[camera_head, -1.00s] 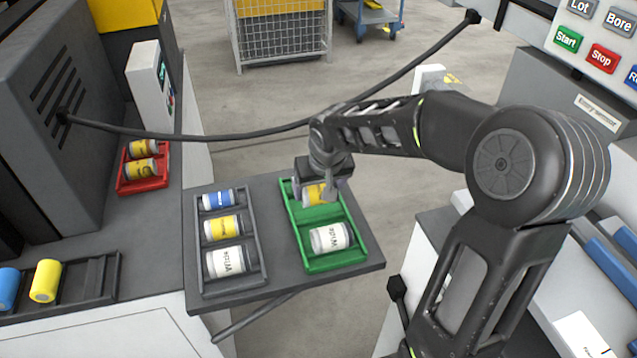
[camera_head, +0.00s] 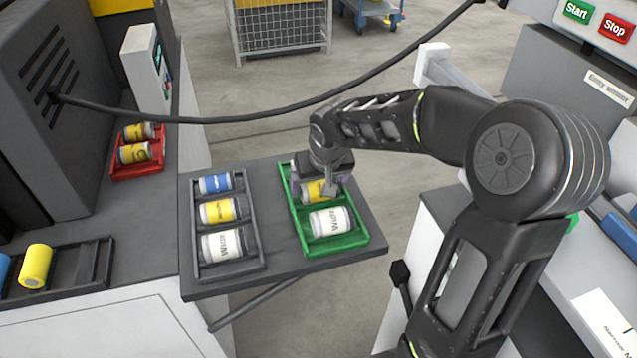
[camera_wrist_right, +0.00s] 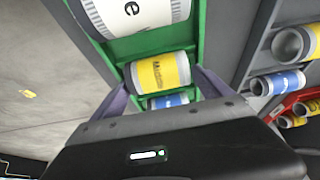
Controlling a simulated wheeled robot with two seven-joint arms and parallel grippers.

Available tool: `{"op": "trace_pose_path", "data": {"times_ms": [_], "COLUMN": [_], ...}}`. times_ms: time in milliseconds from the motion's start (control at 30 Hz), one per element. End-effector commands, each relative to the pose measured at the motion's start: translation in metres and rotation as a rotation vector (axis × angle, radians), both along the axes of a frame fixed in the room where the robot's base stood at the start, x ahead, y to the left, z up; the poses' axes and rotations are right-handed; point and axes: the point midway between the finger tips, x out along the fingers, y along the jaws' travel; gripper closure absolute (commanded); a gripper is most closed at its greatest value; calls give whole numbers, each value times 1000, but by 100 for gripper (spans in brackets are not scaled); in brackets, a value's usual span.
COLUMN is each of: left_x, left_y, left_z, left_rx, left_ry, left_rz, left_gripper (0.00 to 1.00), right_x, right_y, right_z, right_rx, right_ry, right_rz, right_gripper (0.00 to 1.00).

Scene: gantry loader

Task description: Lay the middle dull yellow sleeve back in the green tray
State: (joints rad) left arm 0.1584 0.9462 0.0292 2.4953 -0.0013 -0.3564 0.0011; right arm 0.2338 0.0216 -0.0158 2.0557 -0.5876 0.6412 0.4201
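The dull yellow sleeve (camera_head: 313,191) lies lengthwise between the fingers of my right gripper (camera_head: 320,184), at the middle place of the green tray (camera_head: 295,215). In the right wrist view, the fingers (camera_wrist_right: 162,84) are at the two ends of the yellow sleeve (camera_wrist_right: 160,71), which sits low between the tray's walls (camera_wrist_right: 197,28). The gripper looks shut on it end to end. A larger white sleeve (camera_head: 330,221) lies at the tray's near end. A small blue sleeve (camera_wrist_right: 167,101) at the far end shows in the wrist view, partly hidden. My left gripper is out of view.
A grey tray (camera_head: 258,230) with blue, yellow and white sleeves stands left of the green tray. A red tray (camera_head: 137,172) with yellow sleeves is further left. A black cable (camera_head: 220,121) hangs across behind the trays.

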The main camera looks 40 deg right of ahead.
Motion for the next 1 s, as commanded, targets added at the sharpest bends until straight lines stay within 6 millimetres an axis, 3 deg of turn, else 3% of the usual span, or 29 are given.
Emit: {"op": "trace_pose_path", "data": {"times_ms": [133,467,1000], "left_x": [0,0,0], "left_y": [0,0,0], "left_z": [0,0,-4], "left_rx": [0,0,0], "left_ry": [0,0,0], "left_rz": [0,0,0], "left_gripper": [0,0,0], "right_x": [0,-2,-27], "right_y": [0,0,10], "right_z": [-1,3,69], "right_rx": [0,1,0], "right_ry": [1,1,-1], "right_rz": [0,-1,0], "right_gripper": [0,0,0]}}
